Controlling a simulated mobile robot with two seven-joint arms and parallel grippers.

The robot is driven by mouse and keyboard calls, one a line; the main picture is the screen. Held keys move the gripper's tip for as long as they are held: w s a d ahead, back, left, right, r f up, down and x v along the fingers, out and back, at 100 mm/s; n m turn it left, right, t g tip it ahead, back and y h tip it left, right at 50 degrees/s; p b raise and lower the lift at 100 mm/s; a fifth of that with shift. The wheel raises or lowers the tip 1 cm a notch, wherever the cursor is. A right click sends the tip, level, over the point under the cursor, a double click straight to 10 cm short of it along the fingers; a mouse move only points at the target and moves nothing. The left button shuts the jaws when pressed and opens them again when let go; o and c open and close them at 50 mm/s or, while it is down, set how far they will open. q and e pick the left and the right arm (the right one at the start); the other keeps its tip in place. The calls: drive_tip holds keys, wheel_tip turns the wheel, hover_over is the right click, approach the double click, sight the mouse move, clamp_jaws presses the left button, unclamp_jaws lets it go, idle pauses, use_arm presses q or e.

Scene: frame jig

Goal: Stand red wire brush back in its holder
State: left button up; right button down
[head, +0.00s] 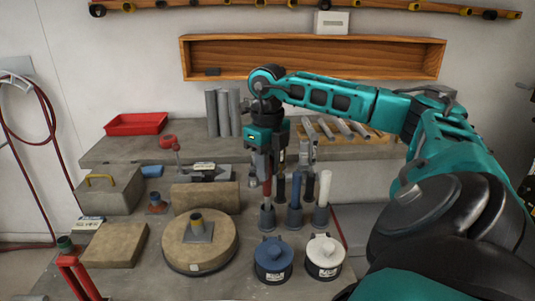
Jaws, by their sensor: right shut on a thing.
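My right gripper (264,172) points straight down over the bench and is shut on the red wire brush (267,189). The brush is upright, its red handle showing just below the fingers. Its lower end is at the mouth of a dark grey cup-shaped holder (267,219). I cannot tell how deep it sits in the cup. The upper part of the brush is hidden by the gripper. My left gripper is not in view.
A blue-handled tool (295,188) and a white-handled one (323,188) stand in cups close to the right. A blue canister (273,258) and a white canister (324,256) are in front. A round wooden block (183,250) lies to the left.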

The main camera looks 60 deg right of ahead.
drive_tip(key=shift+f, duration=0.15)
idle(0.3)
drive_tip(key=shift+f+b, duration=0.6)
drive_tip(key=shift+f, duration=0.4)
drive_tip(key=shift+f+b, duration=0.45)
drive_tip(key=shift+f, duration=0.1)
drive_tip(key=c, duration=0.9)
unclamp_jaws()
